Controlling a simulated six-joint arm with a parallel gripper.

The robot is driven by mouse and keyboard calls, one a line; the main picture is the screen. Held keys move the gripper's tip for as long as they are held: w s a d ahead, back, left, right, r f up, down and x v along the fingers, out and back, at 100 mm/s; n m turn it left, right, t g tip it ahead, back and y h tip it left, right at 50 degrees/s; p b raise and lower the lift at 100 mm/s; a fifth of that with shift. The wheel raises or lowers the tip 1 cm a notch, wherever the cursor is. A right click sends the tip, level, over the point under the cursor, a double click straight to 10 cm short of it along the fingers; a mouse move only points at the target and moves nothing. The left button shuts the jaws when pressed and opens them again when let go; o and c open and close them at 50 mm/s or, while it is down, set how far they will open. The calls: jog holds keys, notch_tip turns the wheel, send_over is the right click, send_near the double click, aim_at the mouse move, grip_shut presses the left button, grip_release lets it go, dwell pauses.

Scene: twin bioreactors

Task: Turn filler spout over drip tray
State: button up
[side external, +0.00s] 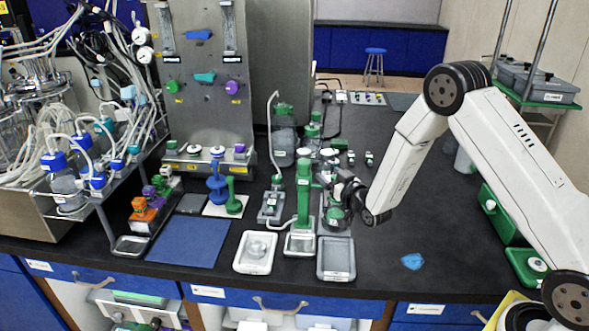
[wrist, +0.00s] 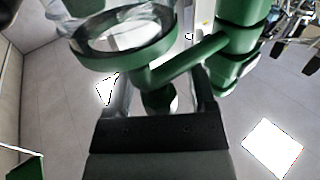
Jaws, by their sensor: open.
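The green filler column (side external: 303,195) stands upright on a pale base near the bench's front edge. In the wrist view the column (wrist: 238,45) is at upper right, and a green spout arm (wrist: 190,62) runs from it to a green ring (wrist: 125,45) around a clear vessel. My gripper (side external: 343,186) is just right of the column. In the wrist view my gripper (wrist: 163,88) is open, its fingers on either side of a green part below the arm; contact cannot be told. A shallow grey tray (side external: 336,272) lies right of the column's base; I cannot tell whether it is the drip tray.
A white tray (side external: 254,268) with a clear dish lies left of the column, and a blue mat (side external: 188,243) further left. Bottles with green caps (side external: 283,140) stand behind. A blue scrap (side external: 412,261) lies on otherwise clear bench at right.

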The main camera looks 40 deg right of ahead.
jog(key=shift+w, duration=0.1)
grip_shut()
dwell(1.4)
